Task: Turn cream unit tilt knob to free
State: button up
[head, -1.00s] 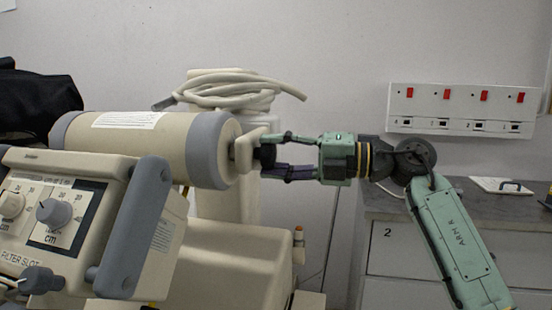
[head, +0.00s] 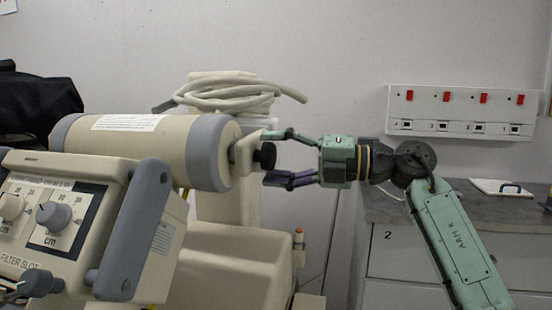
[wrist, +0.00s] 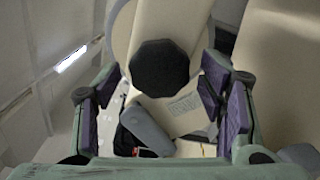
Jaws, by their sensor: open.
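The cream unit (head: 150,150) is a horizontal cylinder with grey end bands at the left in the head view. Its black tilt knob (head: 265,156) sits at the right end, on a cream bracket (head: 246,152). In the wrist view the knob (wrist: 160,67) is a dark, many-sided disc, centred ahead of the fingers. My gripper (head: 278,157) is open, its fingers to the right of the knob and pointing left at it. In the wrist view the purple finger pads (wrist: 160,115) are spread wide to either side, and nothing is held between them.
A control box (head: 75,215) with grey dials and a grey handle (head: 133,230) is at the lower left. A coiled cream hose (head: 235,90) lies behind the unit. A grey-topped cabinet (head: 385,212) stands at right, under a wall socket panel (head: 462,111).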

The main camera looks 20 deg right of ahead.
jog(key=v, duration=1.2)
dwell(0.3)
